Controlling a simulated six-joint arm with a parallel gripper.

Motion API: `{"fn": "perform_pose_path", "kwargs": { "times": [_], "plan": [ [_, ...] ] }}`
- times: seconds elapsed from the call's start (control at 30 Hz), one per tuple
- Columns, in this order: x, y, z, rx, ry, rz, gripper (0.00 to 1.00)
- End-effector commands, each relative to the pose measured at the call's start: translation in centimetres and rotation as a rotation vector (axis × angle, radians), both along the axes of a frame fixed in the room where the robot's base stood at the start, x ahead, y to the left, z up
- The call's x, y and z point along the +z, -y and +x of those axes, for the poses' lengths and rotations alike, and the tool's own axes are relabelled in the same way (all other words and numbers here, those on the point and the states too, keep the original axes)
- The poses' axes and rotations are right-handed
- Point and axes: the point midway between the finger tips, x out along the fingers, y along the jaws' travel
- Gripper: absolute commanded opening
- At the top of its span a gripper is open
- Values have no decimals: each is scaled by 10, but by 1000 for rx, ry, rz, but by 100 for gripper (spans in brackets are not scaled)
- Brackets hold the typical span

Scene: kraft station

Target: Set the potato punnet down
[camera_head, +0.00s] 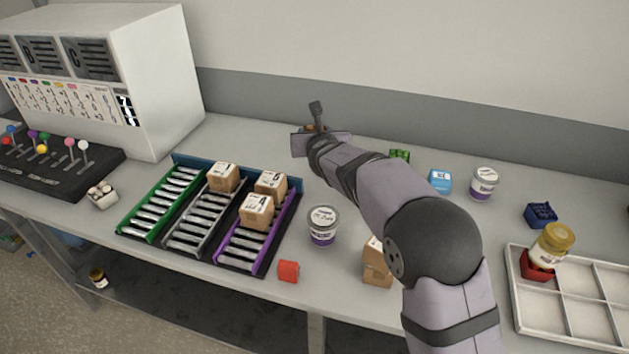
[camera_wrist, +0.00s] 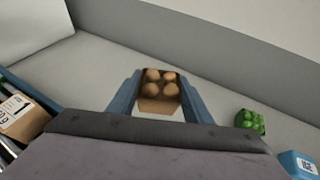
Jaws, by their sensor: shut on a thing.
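The potato punnet (camera_wrist: 158,106) is a small brown open box with several round tan potatoes in it. It sits between the two blue-grey fingers of my gripper (camera_wrist: 159,78) in the wrist view, and they are shut on its sides. It looks upright. In the head view my gripper (camera_head: 315,127) is over the back of the table, near the grey wall strip. The punnet is mostly hidden there behind my wrist. I cannot tell whether its base touches the table.
Roller lanes (camera_head: 170,205) with cartons (camera_head: 257,211) lie left. A green punnet (camera_head: 399,156), a blue box (camera_head: 440,180) and a tub (camera_head: 485,184) stand right. A white divided tray (camera_head: 512,300) is at far right. The table (camera_head: 245,135) around my gripper is clear.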

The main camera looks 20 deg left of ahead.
Motion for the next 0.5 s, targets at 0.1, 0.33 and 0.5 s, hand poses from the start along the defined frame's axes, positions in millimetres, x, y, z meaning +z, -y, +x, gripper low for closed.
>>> {"fn": "perform_pose_path", "kwargs": {
  "times": [0.1, 0.33, 0.5],
  "plan": [
    [0, -3, -1, 9, 1, 0, 20],
    [-27, -2, -1, 8, -1, -2, 20],
    [-52, -2, -1, 7, 0, 0, 20]
  ]
}}
